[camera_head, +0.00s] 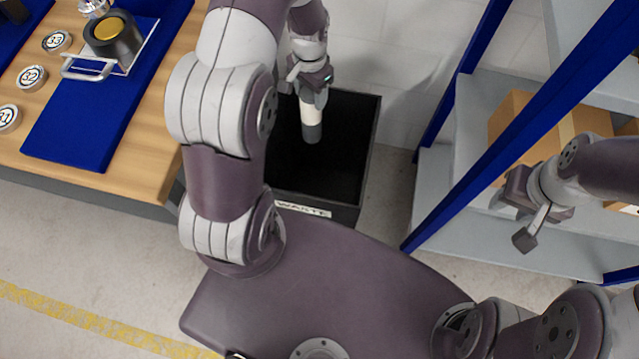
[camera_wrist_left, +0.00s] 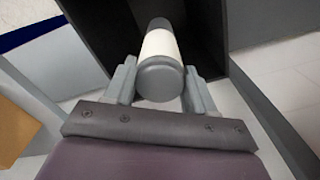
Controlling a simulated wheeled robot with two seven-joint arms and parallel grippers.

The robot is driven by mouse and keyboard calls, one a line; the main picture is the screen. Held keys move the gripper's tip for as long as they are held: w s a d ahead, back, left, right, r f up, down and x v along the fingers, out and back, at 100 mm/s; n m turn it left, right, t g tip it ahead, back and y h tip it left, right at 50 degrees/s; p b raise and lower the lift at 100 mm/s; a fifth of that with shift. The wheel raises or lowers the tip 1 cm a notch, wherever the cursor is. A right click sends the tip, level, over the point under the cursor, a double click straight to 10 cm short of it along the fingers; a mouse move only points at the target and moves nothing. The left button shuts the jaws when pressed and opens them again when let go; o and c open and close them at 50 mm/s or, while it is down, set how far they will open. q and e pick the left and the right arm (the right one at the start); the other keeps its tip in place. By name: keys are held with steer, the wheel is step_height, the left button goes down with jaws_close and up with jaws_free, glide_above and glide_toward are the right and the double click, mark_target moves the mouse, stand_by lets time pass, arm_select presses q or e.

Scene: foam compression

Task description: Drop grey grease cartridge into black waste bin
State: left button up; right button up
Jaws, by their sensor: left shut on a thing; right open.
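The grease cartridge (camera_head: 312,122) is a cylinder with grey ends and a white middle. My left gripper (camera_head: 311,88) is shut on its upper end and holds it upright over the opening of the black waste bin (camera_head: 365,150). In the left wrist view the cartridge (camera_wrist_left: 160,62) sits between the two fingers of my left gripper (camera_wrist_left: 160,88), with the dark bin (camera_wrist_left: 205,35) beyond it. The bin has a white label on its front. My right gripper (camera_head: 528,222) is open and empty, in front of the shelf at the right.
A wooden workbench (camera_head: 150,160) at the left carries a blue mat (camera_head: 85,130), a metal tray with a dark cup (camera_head: 115,40), and several numbered discs. A blue-framed shelf (camera_head: 470,160) with cardboard boxes (camera_head: 540,125) stands right of the bin. A white wall is behind the bin.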

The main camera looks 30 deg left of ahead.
arm_select(q)
step_height(320, 180, down, 3)
steer(key=shift+w+r+b, duration=0.1)
steer(key=shift+w+b, duration=0.05)
steer(key=shift+b, duration=0.6)
steer(key=shift+r, duration=0.1)
arm_select(e)
step_height(320, 180, down, 3)
steer(key=shift+r, duration=0.15)
arm_select(q)
steer(key=o, duration=1.4)
step_height(320, 180, up, 13)
steer(key=shift+f+p, duration=0.15)
steer(key=shift+p, duration=0.75)
arm_select(e)
steer(key=shift+r, duration=0.85)
